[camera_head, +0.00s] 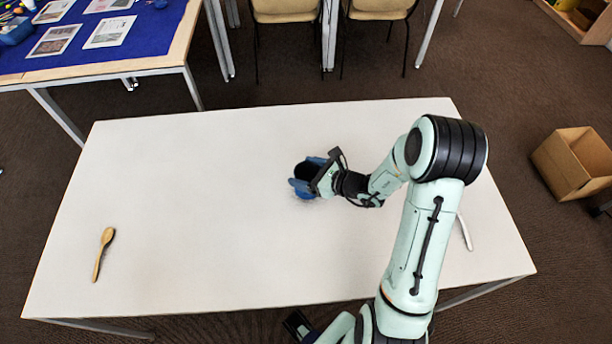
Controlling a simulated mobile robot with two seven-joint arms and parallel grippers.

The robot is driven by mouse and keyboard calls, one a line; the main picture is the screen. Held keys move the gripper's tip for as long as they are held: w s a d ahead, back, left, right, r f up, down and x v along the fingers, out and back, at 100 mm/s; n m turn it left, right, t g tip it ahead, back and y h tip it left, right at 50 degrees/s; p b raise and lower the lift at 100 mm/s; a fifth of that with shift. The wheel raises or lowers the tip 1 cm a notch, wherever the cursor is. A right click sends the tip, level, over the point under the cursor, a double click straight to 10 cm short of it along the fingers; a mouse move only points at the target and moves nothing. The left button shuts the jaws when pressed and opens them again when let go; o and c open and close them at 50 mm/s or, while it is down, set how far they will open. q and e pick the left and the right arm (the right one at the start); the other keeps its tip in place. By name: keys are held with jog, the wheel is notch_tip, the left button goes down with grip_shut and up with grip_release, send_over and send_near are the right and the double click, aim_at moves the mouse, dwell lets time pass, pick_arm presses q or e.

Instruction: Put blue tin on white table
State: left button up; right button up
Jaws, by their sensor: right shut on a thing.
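The blue tin (301,188) is near the middle of the white table (190,190), with its dark open top facing up. My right gripper (326,176) comes from the right and is shut on the blue tin, hiding its right side. The tin is over the tabletop or on it; I cannot tell if its base touches. My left gripper (299,325) shows only in part at the bottom edge, below the table's front edge; its jaws are not clear.
A wooden spoon (103,254) lies on the table's left side. A white curved thing (465,233) lies at the right, partly behind my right arm. A cardboard box (573,165) stands on the floor to the right. The table's left half is mostly clear.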

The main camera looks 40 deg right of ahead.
jog(key=shift+f, duration=0.8)
jog(key=o, duration=1)
jog(key=shift+c, duration=0.2)
jog(key=shift+s+d+r, duration=0.1)
jog(key=shift+s+r, duration=0.05)
jog(key=shift+s, duration=0.05)
jog(key=v, duration=1.1)
jog(key=shift+s, duration=0.3)
